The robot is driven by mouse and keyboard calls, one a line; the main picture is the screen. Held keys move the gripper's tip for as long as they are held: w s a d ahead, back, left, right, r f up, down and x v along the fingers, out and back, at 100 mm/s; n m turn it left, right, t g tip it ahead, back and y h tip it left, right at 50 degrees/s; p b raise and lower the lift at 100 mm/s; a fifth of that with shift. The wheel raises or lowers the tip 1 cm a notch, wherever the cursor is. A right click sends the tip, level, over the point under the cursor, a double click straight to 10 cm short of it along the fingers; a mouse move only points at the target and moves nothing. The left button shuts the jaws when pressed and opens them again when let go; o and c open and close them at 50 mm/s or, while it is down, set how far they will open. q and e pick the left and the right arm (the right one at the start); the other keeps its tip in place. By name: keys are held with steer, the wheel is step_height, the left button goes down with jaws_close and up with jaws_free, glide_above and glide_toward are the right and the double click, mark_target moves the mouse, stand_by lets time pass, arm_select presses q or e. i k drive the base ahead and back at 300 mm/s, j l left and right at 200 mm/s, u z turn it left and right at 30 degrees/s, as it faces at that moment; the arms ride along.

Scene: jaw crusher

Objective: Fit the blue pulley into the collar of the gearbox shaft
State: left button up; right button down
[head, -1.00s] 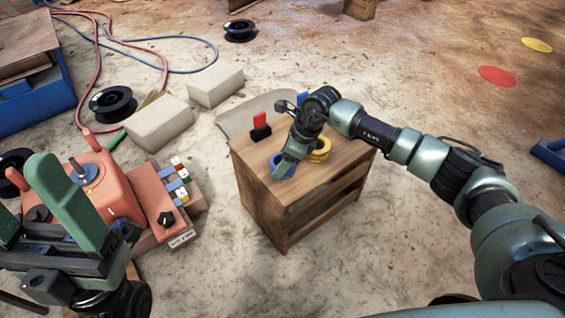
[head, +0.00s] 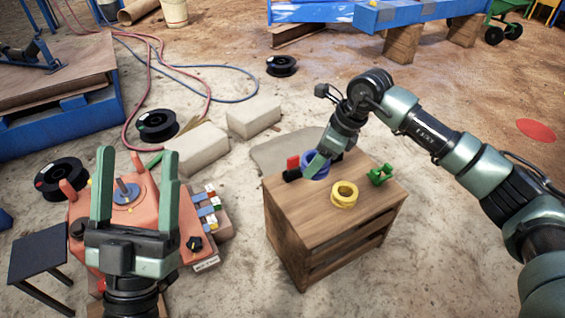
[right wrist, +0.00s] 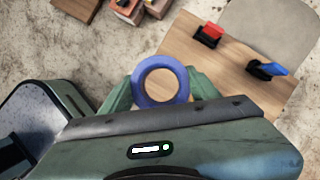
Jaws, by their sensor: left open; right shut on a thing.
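The blue pulley (head: 316,166) is a thick blue ring. My right gripper (head: 322,160) is shut on it, above the far part of the wooden cabinet top. In the right wrist view the pulley (right wrist: 161,82) sits between the green fingers with its hole facing the camera. The orange gearbox (head: 155,215) stands at left, with a grey shaft (head: 124,190) standing up from a round bluish plate. The collar's detail is too small to tell. My left gripper (head: 135,190) is open and empty, in front of the gearbox in the head view, its fingers pointing up.
The cabinet (head: 290,225) also carries a yellow ring (head: 344,195), a green part (head: 381,174) and a red switch-like part (head: 293,165). Pale blocks (head: 196,150), black spools (head: 157,125) and hoses lie beyond. Bare floor separates the gearbox and cabinet.

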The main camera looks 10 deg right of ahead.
mark_target(126, 192)
steer(key=u, duration=0.95)
steer(key=i+j+u, duration=0.15)
steer(key=i+u, duration=0.6)
steer(key=i, duration=0.2)
